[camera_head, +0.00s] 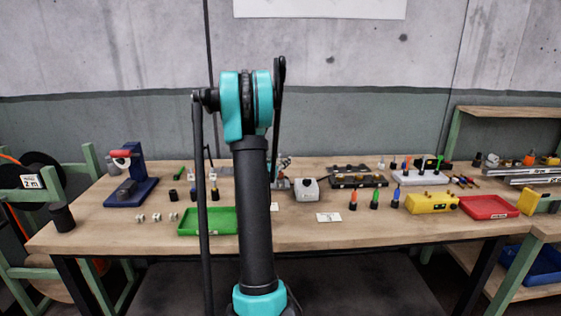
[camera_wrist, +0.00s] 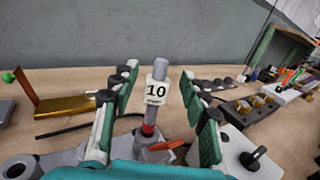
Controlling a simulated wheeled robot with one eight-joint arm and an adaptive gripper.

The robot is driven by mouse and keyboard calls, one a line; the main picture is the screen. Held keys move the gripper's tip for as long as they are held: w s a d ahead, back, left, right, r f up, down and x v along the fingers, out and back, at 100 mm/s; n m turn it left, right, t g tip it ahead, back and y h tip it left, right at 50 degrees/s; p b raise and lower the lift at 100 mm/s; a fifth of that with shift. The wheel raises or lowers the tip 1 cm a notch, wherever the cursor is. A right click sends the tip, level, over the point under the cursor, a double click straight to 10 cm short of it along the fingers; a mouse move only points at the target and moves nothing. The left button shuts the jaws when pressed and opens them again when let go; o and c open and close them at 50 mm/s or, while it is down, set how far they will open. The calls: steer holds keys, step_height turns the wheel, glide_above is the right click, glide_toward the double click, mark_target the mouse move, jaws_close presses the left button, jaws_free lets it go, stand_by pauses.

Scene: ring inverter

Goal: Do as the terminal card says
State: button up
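In the wrist view my gripper (camera_wrist: 161,82) is open, with one finger on each side of a grey upright post (camera_wrist: 160,68). A pale tag marked 10 (camera_wrist: 156,91) is on the post, with smaller print I cannot read. Below it are a red band (camera_wrist: 148,130) and an orange pointer or lever (camera_wrist: 166,145) on a grey base. Gaps show between the fingers and the post. In the head view my arm hides most of the gripper and post. A small white card (camera_head: 329,217) lies on the table; its text is too small to read.
A grey box with a black knob (camera_wrist: 238,152) stands close right of the gripper, before a dark terminal block (camera_wrist: 252,106). The table also holds a green tray (camera_head: 190,229), yellow box (camera_head: 431,203) and red tray (camera_head: 489,208).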

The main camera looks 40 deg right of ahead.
steer(key=v, duration=1.2)
stand_by(0.3)
